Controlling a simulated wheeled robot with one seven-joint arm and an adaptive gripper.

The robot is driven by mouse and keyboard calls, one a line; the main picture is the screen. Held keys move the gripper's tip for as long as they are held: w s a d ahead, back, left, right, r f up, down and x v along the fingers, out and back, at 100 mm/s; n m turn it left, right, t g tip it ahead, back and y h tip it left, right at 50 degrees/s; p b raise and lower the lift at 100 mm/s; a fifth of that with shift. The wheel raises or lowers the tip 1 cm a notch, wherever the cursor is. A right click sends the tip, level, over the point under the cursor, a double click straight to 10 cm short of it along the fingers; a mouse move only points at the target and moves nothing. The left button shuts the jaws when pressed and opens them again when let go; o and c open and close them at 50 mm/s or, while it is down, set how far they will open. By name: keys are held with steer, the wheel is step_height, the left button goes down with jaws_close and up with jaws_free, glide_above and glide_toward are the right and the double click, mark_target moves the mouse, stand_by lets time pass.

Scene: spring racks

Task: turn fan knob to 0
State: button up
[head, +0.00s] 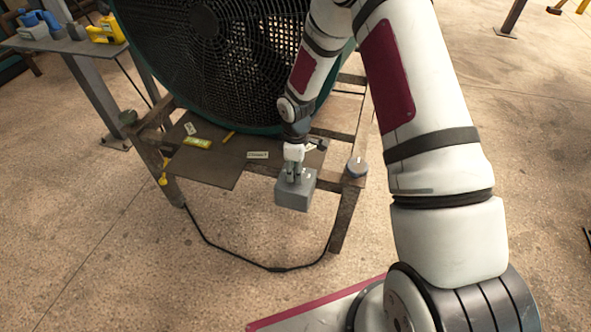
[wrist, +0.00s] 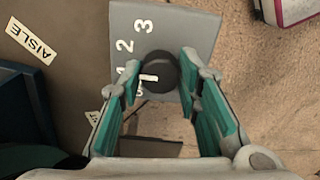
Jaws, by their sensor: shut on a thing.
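The fan knob (wrist: 165,66) is a dark round knob with a white pointer line, on top of a grey control box (wrist: 198,26). White numbers 3, 2 and 1 curve around its left side, with a partly hidden mark below them. The pointer points left, toward the low end of the scale; its exact setting is hard to read. My gripper (wrist: 160,78) is shut on the knob, one teal-padded finger on each side. In the head view my gripper (head: 294,172) reaches down onto the grey box (head: 294,197); the knob is hidden there.
A large green-rimmed fan (head: 215,55) stands behind the box on a wooden stand (head: 341,215). A small round tin (head: 356,168) sits right of my gripper. A black cable (head: 235,257) loops over the floor.

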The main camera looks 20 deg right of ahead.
steer(key=n, duration=0.6)
steer(key=shift+n, duration=0.3)
steer(key=n, duration=0.5)
steer(key=shift+n, duration=0.3)
steer(key=o, duration=1.1)
steer(key=shift+o, duration=0.2)
steer(key=shift+r, duration=0.1)
step_height(320, 180, up, 12)
